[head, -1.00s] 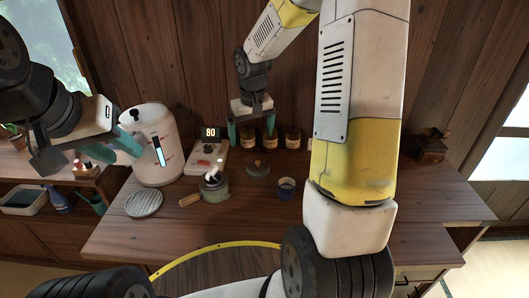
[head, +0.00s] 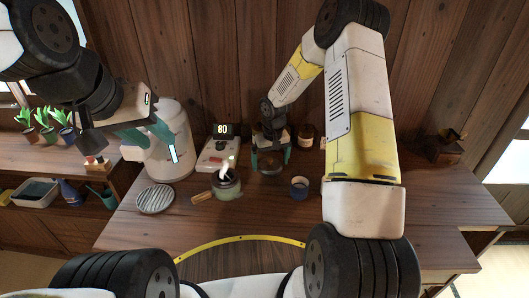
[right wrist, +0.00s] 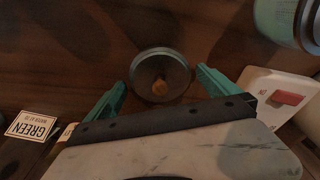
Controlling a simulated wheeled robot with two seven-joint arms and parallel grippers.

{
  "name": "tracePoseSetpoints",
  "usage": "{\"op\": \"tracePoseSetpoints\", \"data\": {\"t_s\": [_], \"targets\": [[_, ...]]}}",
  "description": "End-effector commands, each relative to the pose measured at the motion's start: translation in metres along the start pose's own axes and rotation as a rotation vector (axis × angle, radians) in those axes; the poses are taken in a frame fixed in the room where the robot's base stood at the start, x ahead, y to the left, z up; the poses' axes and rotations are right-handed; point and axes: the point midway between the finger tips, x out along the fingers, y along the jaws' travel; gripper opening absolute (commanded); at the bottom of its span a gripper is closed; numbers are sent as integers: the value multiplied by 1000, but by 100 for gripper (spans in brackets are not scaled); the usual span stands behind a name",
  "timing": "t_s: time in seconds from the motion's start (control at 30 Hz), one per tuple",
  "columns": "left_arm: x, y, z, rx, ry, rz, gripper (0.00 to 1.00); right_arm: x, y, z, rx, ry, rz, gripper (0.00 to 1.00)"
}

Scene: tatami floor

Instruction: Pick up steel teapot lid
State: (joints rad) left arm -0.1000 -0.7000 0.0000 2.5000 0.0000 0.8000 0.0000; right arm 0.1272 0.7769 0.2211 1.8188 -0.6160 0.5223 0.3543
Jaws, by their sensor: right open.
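In the head view the lid (head: 268,168) is partly hidden by my right gripper. My right gripper (head: 271,155) is open above it. In the right wrist view its teal fingers (right wrist: 160,88) stand to either side of the lid, with gaps to the rim. A greenish pot (head: 228,184) with a wooden side handle stands to the left. My left gripper (head: 147,136) is in front of the white kettle; whether it is open is unclear.
The white kettle (head: 172,163) and a scale reading 80 (head: 212,158) stand left of the lid. A dark blue cup (head: 299,188) is close at its right, and a jar (head: 306,136) behind. A ridged round plate (head: 155,199) lies front left. The table's right side is clear.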

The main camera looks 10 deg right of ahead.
Motion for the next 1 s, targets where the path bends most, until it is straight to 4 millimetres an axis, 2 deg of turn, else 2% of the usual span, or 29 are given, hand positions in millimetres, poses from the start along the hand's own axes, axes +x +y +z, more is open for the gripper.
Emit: {"op": "tracePoseSetpoints", "data": {"t_s": [0.27, 0.37, 0.57, 0.6, 0.87, 1.0], "targets": [[0, 0, 0, 0, 0, 0, 36, 5, 0, 0, -1, 0, 1, 100], [0, 0, 0, 0, 0, 0, 36, 5, 0, 0, -1, 0, 1, 84], [0, 0, 0, 0, 0, 0, 36, 5, 0, 0, -1, 0, 0, 45], [0, 0, 0, 0, 0, 0, 36, 5, 0, 0, -1, 0, 0, 42], [0, 0, 0, 0, 0, 0, 36, 1, 0, -1, 0, 2, 1, 42], [0, 0, 0, 0, 0, 0, 36, -18, 1, -4, 0, 4, 2, 42]]}}
